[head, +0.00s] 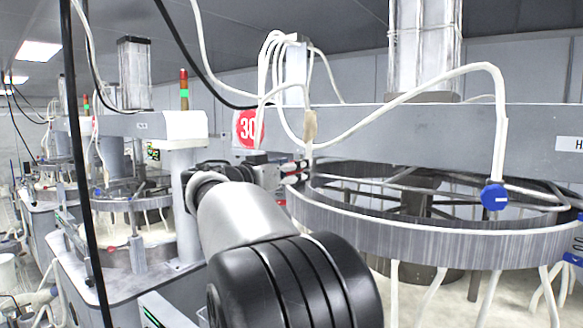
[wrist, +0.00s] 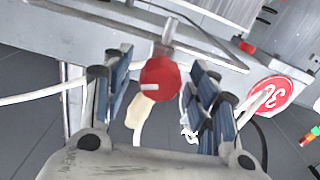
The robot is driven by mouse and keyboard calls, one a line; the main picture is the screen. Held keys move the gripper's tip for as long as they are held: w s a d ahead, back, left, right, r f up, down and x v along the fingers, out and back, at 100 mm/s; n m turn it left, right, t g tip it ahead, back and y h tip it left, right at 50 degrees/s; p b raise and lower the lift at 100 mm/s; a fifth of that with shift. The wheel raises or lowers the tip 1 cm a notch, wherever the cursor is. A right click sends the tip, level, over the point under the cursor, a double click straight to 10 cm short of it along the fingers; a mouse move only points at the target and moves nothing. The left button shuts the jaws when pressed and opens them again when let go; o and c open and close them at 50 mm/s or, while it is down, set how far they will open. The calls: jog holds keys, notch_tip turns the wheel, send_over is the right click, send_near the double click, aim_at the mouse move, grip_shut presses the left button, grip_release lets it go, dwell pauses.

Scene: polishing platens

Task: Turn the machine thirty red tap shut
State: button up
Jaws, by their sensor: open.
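The red tap (wrist: 160,80) is a round red knob with a short white mark on its left side. In the wrist view it sits between the two fingers of my gripper (wrist: 160,68), with a gap on each side. The fingers are open and do not appear to touch it. A grey pipe stub (wrist: 170,35) runs up from the tap. In the head view my gripper (head: 278,172) is beside the ring frame, partly hidden by my arm; I cannot make out the tap clearly there.
A blue tap (head: 494,197) hangs on the ring (head: 400,232) to the right. White hoses (head: 440,75) loop above and near my gripper.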

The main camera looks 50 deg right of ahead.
jog(key=c, duration=1.1)
jog(key=shift+n, duration=0.3)
jog(key=n+b, duration=0.2)
jog(key=shift+f+n, duration=0.1)
jog(key=shift+n, duration=0.2)
jog(key=n+b, duration=0.1)
jog(key=n, duration=0.2)
jog(key=shift+n, duration=0.3)
jog(key=n, duration=0.3)
jog(key=shift+n+p, duration=0.3)
jog(key=shift+n, duration=1.6)
jog(key=shift+w+n, duration=0.1)
jog(key=shift+n, duration=0.2)
